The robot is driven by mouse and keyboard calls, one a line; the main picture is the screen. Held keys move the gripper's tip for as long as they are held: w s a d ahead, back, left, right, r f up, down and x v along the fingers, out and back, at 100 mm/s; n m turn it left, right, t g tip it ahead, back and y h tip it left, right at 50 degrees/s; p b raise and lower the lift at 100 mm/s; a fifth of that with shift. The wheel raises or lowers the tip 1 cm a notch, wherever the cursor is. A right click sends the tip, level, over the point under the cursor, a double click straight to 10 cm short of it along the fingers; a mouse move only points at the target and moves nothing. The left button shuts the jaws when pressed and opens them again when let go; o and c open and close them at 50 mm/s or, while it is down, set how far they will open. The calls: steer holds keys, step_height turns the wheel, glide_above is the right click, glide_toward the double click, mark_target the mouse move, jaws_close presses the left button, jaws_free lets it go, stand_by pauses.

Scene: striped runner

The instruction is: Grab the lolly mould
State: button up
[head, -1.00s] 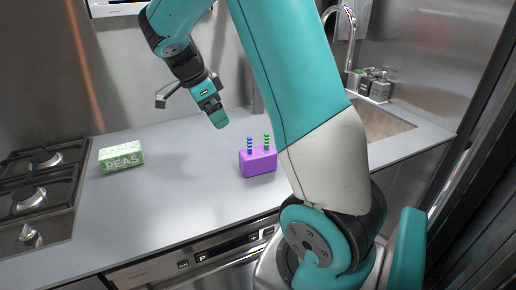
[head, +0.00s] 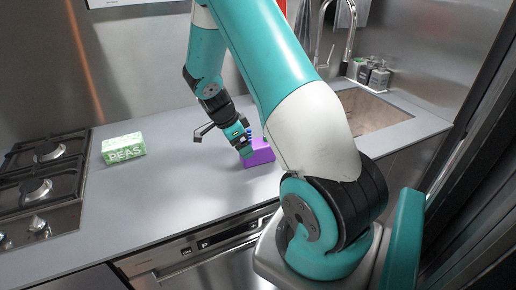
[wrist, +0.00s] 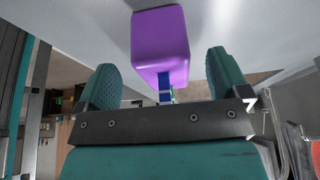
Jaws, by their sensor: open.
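The lolly mould (head: 262,153) is a purple block on the grey counter, with its blue stick showing at its top in the head view. My gripper (head: 244,150) is at the mould's left side there and hides part of it. In the wrist view the purple mould (wrist: 160,42) is straight ahead, with the blue stick pointing back between my fingers. My gripper (wrist: 164,82) is open, one finger on each side of the stick. The mould's body lies just beyond the fingertips. I cannot tell whether the fingers touch it.
A green box of peas (head: 123,148) stands on the counter at the left, beside the gas hob (head: 40,185). The sink (head: 368,112), tap (head: 345,30) and soap bottles (head: 378,80) are at the back right. The counter (head: 180,170) between peas and mould is clear.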

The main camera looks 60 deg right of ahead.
steer(key=shift+x, duration=0.9)
steer(key=c, duration=1.1)
steer(key=shift+r, duration=0.1)
steer(key=shift+c, duration=0.2)
